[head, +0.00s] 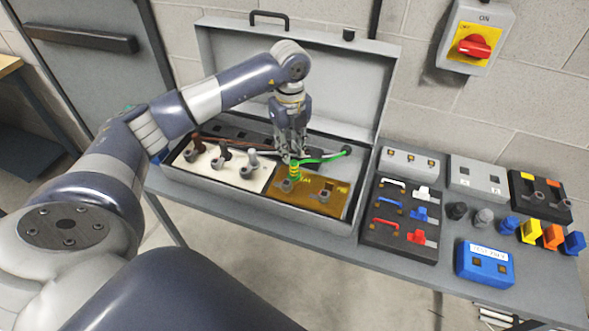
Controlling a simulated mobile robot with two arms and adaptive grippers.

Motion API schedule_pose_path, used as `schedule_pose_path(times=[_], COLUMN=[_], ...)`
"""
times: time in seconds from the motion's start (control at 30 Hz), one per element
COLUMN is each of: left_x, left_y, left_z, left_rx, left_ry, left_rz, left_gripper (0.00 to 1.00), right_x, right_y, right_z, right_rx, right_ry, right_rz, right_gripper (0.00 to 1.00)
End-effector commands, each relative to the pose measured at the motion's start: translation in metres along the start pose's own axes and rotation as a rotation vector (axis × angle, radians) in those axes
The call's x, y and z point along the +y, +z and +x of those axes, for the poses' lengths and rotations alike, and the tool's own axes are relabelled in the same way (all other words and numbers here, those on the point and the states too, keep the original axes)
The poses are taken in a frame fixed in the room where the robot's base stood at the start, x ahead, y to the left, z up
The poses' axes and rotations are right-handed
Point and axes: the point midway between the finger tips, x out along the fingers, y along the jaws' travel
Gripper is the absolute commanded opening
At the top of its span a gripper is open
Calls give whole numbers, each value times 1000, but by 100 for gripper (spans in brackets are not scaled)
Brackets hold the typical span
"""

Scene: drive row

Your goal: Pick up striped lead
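The striped lead (295,171) is green and yellow. Its plug end stands upright over the brown panel in the open grey case, and its green cable runs right to a dark end at the case's right side. My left gripper (292,154) points down from above, with its fingertips at the top of the striped plug. The fingers hide part of the lead, and I cannot tell whether they are closed on it. My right gripper is not in view.
The grey case (300,213) has its lid up against the wall. A white panel (222,168) with dark, brown and grey plugs lies left. A black board with switches (400,225), a blue box (485,264) and coloured clips stand right. A red rotary switch (474,46) is on the wall.

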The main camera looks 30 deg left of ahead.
Motion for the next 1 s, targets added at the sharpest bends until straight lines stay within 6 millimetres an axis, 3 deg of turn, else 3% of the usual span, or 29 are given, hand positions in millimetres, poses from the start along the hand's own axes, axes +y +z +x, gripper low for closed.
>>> schedule_pose_path(times=[0.27, 0.53, 0.83, 0.87, 0.97, 1.0], left_x=[0, -2, -2, -2, -2, -2], left_y=[-5, -13, -13, -13, -13, -13], left_z=[22, 60, 68, 68, 68, 68], left_rx=[3, 3, 1, 1, 2, 2], left_ry=[1, 0, -3, -3, -3, -3], left_rz=[3, 1, 3, 3, 3, 3], left_gripper=[24, 24, 24, 22, 0, 0], right_x=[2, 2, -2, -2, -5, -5], right_y=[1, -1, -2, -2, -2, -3], right_z=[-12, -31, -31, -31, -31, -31], right_rx=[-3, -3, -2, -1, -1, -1], right_ry=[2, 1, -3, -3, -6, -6], right_rz=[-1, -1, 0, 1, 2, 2], right_gripper=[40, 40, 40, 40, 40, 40])
